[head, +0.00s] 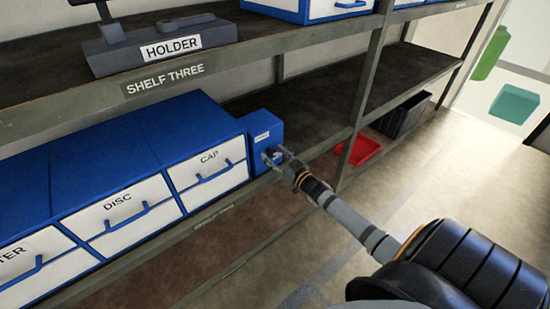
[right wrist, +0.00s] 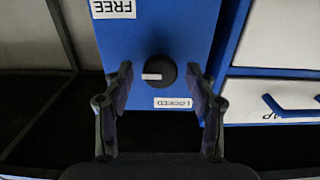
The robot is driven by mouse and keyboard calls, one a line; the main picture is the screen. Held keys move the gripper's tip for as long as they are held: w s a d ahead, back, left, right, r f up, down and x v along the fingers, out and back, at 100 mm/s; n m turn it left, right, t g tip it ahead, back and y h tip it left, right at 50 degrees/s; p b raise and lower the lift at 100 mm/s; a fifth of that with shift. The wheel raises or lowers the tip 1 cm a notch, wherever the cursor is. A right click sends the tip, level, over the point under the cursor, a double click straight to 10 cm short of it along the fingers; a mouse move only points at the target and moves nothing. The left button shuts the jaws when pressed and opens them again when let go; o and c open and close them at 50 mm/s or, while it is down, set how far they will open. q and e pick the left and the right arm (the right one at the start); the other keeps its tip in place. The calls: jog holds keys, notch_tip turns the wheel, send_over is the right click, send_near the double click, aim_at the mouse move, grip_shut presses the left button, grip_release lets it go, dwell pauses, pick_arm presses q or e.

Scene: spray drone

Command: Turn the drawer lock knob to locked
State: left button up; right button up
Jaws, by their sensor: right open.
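The lock knob (right wrist: 167,76) is a round black dial with a white mark, on the front of a small blue lock box (head: 261,130). In the right wrist view, where lettering is upside down, the mark points left. The FREE label (right wrist: 113,9) lies above left of the knob and the LOCKED label (right wrist: 173,103) just below it. My right gripper (head: 276,156) is open at the box front. In the wrist view its fingers stand on either side of the knob, with gaps visible on both sides. The fingers partly hide the knob in the head view. My left gripper is not in view.
Blue drawers with white fronts, including CAP (head: 209,172) and DISC (head: 122,215), stand left of the lock box on the shelf. The SHELF THREE board (head: 165,80) is above. A red tray (head: 361,150) and a black crate (head: 402,115) sit to the right.

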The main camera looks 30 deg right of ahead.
jog(key=shift+c, duration=0.2)
jog(key=c, duration=1.1)
